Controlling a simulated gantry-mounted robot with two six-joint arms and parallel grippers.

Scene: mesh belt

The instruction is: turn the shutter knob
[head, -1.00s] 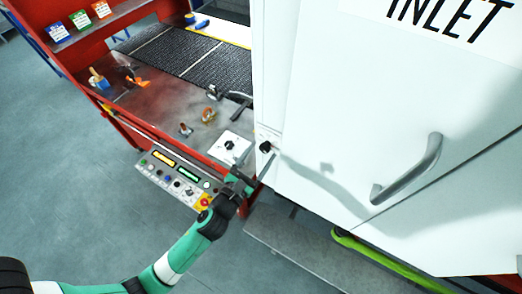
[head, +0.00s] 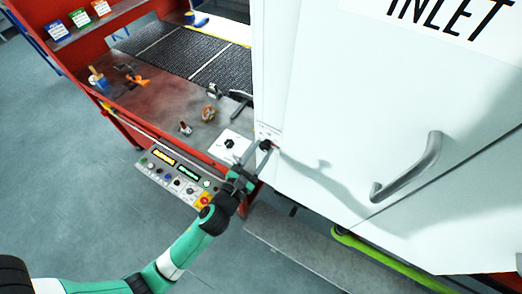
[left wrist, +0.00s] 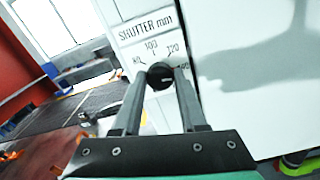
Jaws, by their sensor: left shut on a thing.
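The black shutter knob (head: 266,145) sits on the narrow front strip of the white housing. In the left wrist view the knob (left wrist: 160,76) is below a printed scale (left wrist: 150,40) reading "SHUTTER mm", with numbers around it. My left gripper (head: 257,153) reaches the knob from below left in the head view. In the left wrist view its two fingers (left wrist: 160,72) stand on either side of the knob, shut on it. The fingers partly hide the knob's sides, and its pointer direction is hard to read. My right gripper is in neither view.
A button panel (head: 178,178) lies left of my left gripper. A white plate with a black knob (head: 229,143) is close by. The white door has a grey handle (head: 408,170). A dark mesh belt (head: 190,57) runs toward the housing. Small items lie on the red-framed table.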

